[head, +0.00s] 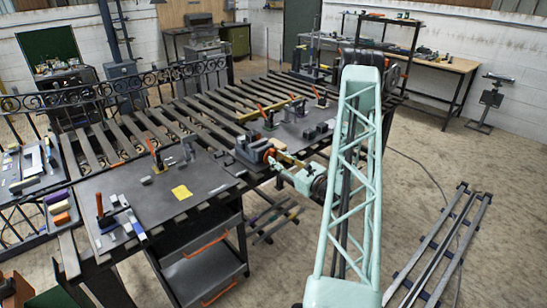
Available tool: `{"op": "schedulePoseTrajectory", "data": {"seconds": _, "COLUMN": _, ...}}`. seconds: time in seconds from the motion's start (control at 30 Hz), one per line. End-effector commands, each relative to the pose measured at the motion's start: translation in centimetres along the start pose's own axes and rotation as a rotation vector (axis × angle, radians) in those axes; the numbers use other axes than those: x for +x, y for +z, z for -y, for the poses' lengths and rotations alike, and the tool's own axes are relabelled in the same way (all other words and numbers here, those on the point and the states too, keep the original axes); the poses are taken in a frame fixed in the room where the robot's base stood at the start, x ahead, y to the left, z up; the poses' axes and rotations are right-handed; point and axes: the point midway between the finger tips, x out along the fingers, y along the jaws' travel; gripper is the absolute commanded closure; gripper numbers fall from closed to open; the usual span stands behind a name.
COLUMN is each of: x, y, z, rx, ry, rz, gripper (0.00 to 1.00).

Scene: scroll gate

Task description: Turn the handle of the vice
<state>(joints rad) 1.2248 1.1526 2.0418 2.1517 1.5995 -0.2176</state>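The vice (247,149) is a dark grey block-shaped tool on the dark slatted bench, near the middle of the head view. My mint-green arm reaches left to it from the right. My gripper (273,156) is at the right side of the vice, where small orange parts show. The vice's handle is too small and too covered by the gripper to make out. I cannot tell whether the fingers touch it, or whether they are open or shut.
A tool cart (205,270) stands below the bench. Metal rails (437,245) lie on the open floor at right.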

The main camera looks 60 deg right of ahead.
Motion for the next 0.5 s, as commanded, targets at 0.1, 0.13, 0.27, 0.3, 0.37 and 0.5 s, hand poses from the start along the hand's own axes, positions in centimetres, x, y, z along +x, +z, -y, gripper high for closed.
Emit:
{"op": "schedulePoseTrajectory", "data": {"seconds": 0.1, "x": 1.3, "y": 0.0, "z": -0.1, "rx": 0.0, "ry": 0.002, "rz": 0.0, "gripper": 0.76}}
{"op": "schedulePoseTrajectory", "data": {"seconds": 0.13, "x": 1.6, "y": 0.0, "z": -0.1, "rx": -0.001, "ry": 0.002, "rz": 0.001, "gripper": 0.76}}
{"op": "schedulePoseTrajectory", "data": {"seconds": 0.27, "x": 2.4, "y": 0.0, "z": 0.0, "rx": -0.001, "ry": 0.0, "rz": 0.001, "gripper": 0.76}}
{"op": "schedulePoseTrajectory", "data": {"seconds": 0.3, "x": 2.6, "y": 0.0, "z": 0.0, "rx": -0.001, "ry": 0.0, "rz": 0.001, "gripper": 0.76}}
{"op": "schedulePoseTrajectory", "data": {"seconds": 0.37, "x": 2.8, "y": 0.0, "z": -0.1, "rx": 0.0, "ry": 0.001, "rz": 0.001, "gripper": 0.76}}
{"op": "schedulePoseTrajectory", "data": {"seconds": 0.5, "x": 3.0, "y": 0.0, "z": -0.1, "rx": 0.0, "ry": 0.001, "rz": 0.001, "gripper": 0.76}}
